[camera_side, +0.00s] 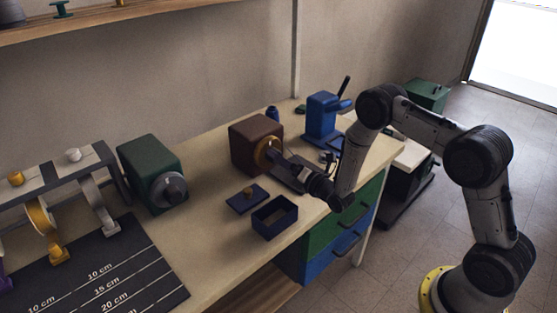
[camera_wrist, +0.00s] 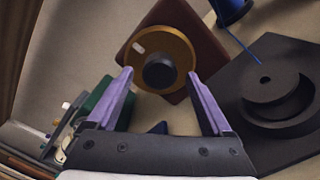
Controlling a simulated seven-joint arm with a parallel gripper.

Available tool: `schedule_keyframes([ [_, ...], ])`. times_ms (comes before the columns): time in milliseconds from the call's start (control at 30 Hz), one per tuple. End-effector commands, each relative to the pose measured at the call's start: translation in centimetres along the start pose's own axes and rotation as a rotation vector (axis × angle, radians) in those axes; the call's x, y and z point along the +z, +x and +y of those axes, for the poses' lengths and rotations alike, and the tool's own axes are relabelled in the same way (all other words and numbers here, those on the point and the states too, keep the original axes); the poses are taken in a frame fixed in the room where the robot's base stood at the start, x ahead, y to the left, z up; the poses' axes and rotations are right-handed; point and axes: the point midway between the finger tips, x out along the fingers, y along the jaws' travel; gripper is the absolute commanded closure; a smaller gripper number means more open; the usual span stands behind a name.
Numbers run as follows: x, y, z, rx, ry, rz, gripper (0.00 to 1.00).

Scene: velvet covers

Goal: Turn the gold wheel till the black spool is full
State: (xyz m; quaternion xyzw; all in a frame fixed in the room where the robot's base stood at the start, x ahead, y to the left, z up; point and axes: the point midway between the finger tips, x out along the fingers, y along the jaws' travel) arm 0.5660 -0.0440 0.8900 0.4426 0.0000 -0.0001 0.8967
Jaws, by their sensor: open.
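The gold wheel (camera_wrist: 180,52) is mounted on the face of a brown box (camera_wrist: 208,42) and has a dark round hub and a small pale mark at its upper left. In the side view the gold wheel (camera_side: 263,153) faces my gripper (camera_side: 303,172). My gripper (camera_wrist: 158,76) is open in the wrist view, its two purple fingers on either side of the hub; I cannot tell whether they touch the wheel. A black round spool-like part (camera_wrist: 268,85) sits on a dark plate at the right. A thin blue thread runs towards it; I see no clear winding on it.
A blue spool (camera_wrist: 232,8) is at the top of the wrist view. In the side view, a blue machine with a lever (camera_side: 322,118) stands behind my gripper. An open dark-blue box (camera_side: 275,217) and its lid (camera_side: 247,200) lie in front, and a green box (camera_side: 150,168) stands left.

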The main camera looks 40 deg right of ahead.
Motion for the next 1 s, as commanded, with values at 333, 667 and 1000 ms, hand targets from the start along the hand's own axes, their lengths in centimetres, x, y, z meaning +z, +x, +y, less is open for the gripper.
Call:
schedule_keyframes([
  [333,-0.01,1.17,0.02,0.0,0.001,0.0,0.16],
  [667,0.01,1.13,0.03,0.0,0.0,0.0,0.55],
  [1000,0.01,1.12,0.01,-0.001,0.002,0.0,1.0],
])
